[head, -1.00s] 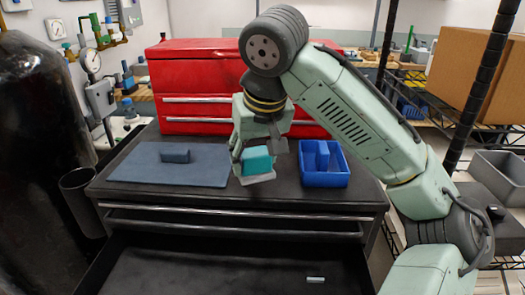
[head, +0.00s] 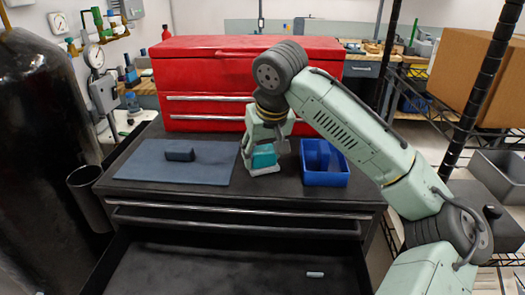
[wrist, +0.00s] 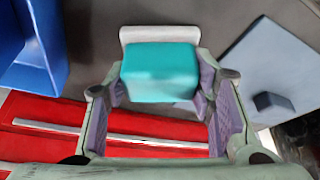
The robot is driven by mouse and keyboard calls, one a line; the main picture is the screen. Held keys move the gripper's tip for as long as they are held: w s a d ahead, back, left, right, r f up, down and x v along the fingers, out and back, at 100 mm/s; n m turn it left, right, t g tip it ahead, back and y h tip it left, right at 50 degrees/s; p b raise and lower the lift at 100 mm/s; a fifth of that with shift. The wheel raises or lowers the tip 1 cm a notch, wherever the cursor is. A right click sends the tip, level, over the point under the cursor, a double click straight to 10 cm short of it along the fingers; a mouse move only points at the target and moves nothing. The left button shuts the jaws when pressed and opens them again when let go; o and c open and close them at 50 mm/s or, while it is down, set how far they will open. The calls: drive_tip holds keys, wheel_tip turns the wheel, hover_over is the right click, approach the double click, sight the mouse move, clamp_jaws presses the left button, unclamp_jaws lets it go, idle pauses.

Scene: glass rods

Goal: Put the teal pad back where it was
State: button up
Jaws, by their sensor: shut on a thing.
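The teal pad (head: 263,155) is a small block held in my gripper (head: 262,164), over the black cabinet top between the blue mat and the blue bin. In the wrist view the teal pad (wrist: 160,72) sits between the two fingers of my gripper (wrist: 165,85), which are shut on it. A pale grey piece (wrist: 160,34) shows along the pad's far side; I cannot tell what it is part of. Whether the pad touches the cabinet top is unclear.
A blue divided bin (head: 326,179) stands close on the right. A red tool chest (head: 200,70) stands behind. An open drawer (head: 220,268) in front holds a small pale piece (head: 315,274).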

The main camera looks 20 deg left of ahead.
drive_tip(key=shift+f, duration=0.15)
drive_tip(key=o, duration=1.1)
drive_tip(key=b+v, duration=0.1)
drive_tip(key=v, duration=1.1)
